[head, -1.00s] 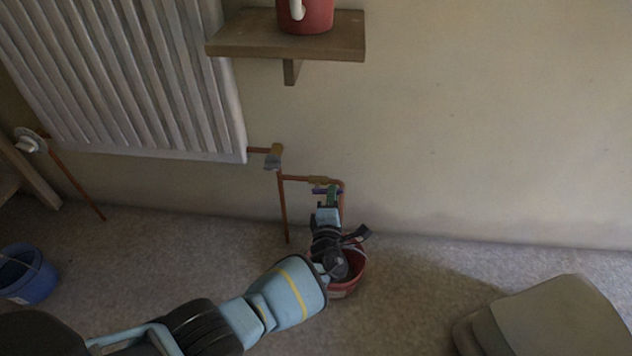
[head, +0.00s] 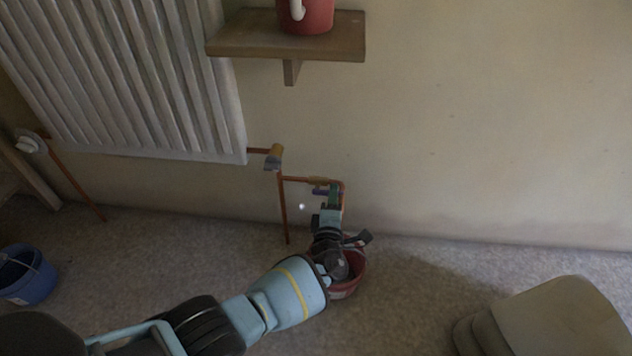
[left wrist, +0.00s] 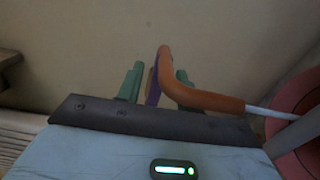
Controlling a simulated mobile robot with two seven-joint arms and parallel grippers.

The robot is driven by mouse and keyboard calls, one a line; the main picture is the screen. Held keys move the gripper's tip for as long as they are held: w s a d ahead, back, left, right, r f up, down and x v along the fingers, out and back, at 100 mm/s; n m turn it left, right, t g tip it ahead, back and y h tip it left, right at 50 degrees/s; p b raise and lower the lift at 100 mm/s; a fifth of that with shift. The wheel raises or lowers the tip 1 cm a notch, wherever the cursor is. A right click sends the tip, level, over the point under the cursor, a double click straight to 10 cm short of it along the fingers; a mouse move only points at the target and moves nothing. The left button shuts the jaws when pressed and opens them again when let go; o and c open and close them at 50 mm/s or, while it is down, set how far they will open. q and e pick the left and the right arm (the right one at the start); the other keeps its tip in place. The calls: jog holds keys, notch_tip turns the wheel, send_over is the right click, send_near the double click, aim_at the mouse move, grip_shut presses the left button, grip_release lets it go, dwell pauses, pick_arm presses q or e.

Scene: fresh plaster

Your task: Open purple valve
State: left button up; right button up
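The purple valve (head: 320,191) is a small handle on a thin copper pipe (head: 298,179) low on the wall, right of the radiator. In the left wrist view the purple valve (left wrist: 153,91) shows edge-on beside the bent copper pipe (left wrist: 205,99). My left gripper (head: 333,194) is at the valve, reaching up from below. In the left wrist view its green fingers (left wrist: 158,84) stand apart, with the valve between them, nearer the left finger. A gap shows on the right; contact on the left is unclear. My right gripper is in no view.
A white radiator (head: 130,80) hangs at the left, with another valve (head: 273,158) at its corner. A wooden shelf (head: 240,42) holds a red pot (head: 308,14). A red bucket (head: 350,283) stands under my left wrist, a blue bucket (head: 35,285) at far left. A pale stacked object (head: 560,320) is lower right.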

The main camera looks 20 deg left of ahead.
pick_arm(q)
jog(key=shift+s, duration=0.1)
jog(key=p+v, duration=0.7)
jog(key=v, duration=0.4)
jog(key=shift+s, duration=0.35)
jog(key=shift+d+r, duration=0.15)
